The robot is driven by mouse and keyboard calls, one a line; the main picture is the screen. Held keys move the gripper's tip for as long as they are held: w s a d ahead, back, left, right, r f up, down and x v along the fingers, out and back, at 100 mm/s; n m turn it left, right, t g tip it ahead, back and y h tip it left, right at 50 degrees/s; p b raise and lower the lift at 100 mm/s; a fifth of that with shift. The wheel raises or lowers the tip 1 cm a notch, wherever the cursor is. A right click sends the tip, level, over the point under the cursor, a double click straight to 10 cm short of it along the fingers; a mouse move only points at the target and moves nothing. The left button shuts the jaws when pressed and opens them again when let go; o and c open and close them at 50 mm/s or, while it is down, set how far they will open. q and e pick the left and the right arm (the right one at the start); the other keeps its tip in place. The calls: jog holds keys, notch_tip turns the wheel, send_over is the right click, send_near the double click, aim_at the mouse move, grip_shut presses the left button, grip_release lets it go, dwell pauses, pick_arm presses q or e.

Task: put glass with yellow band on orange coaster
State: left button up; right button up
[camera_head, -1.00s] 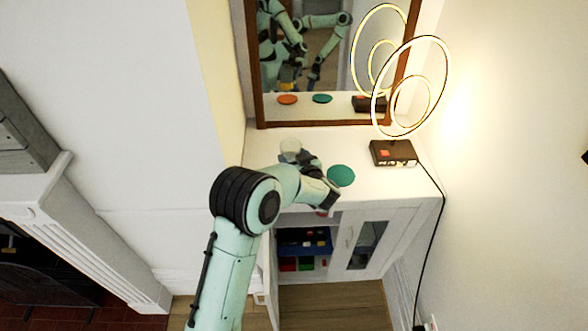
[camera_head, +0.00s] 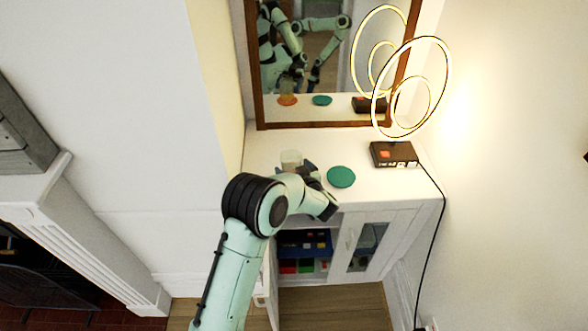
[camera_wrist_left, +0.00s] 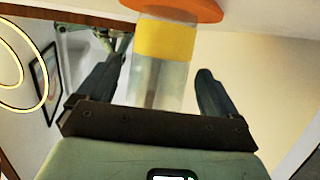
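The glass with the yellow band (camera_head: 291,158) stands upright at the left of the white cabinet top. In the left wrist view the glass (camera_wrist_left: 160,78) shows its yellow band, and its base meets the orange coaster (camera_wrist_left: 180,9). The coaster is hidden in the head view except as a reflection in the mirror. My left gripper (camera_wrist_left: 160,70) is open, with one finger on each side of the glass and a gap to each. In the head view my left gripper (camera_head: 300,168) is partly hidden by its own wrist. My right gripper is not directly in view.
A teal coaster (camera_head: 341,177) lies right of the glass. A ring lamp (camera_head: 412,88) with a dark base (camera_head: 393,154) stands at the back right. A framed mirror (camera_head: 330,125) rises behind. Below, the cabinet (camera_head: 390,215) holds trays on its shelf.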

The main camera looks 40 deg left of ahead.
pick_arm(q)
jog(key=shift+r, duration=0.1)
jog(key=shift+d+r, duration=0.15)
jog(key=shift+r, duration=0.05)
jog(key=v, duration=1.1)
jog(key=s+d+f+m+h, duration=0.2)
jog(key=s+d+f+h, duration=0.1)
jog(key=f, duration=0.5)
jog(key=s+d+f+m+h, duration=0.2)
jog(key=s+f+h, duration=0.1)
jog(key=f, duration=0.6)
jog(key=s+d+f+m+h, duration=0.2)
jog(key=d+f+h, duration=0.1)
jog(key=f, duration=0.5)
jog(key=s+d+f+g+h, duration=0.2)
jog(key=s+d+f+g, duration=0.1)
jog(key=s, duration=0.5)
jog(key=s+d+f+m+g+h, duration=0.1)
jog(key=s+d+f+g+h, duration=0.1)
jog(key=s, duration=0.6)
jog(key=s+d+f+m+g+h, duration=0.1)
jog(key=s+d+f+g+h, duration=0.2)
jog(key=s+d, duration=0.3)
jog(key=s, duration=0.2)
jog(key=shift+s+f+g+b, duration=0.3)
jog(key=shift+s+f, duration=0.05)
jog(key=shift+f, duration=0.05)
jog(key=shift+d, duration=0.1)
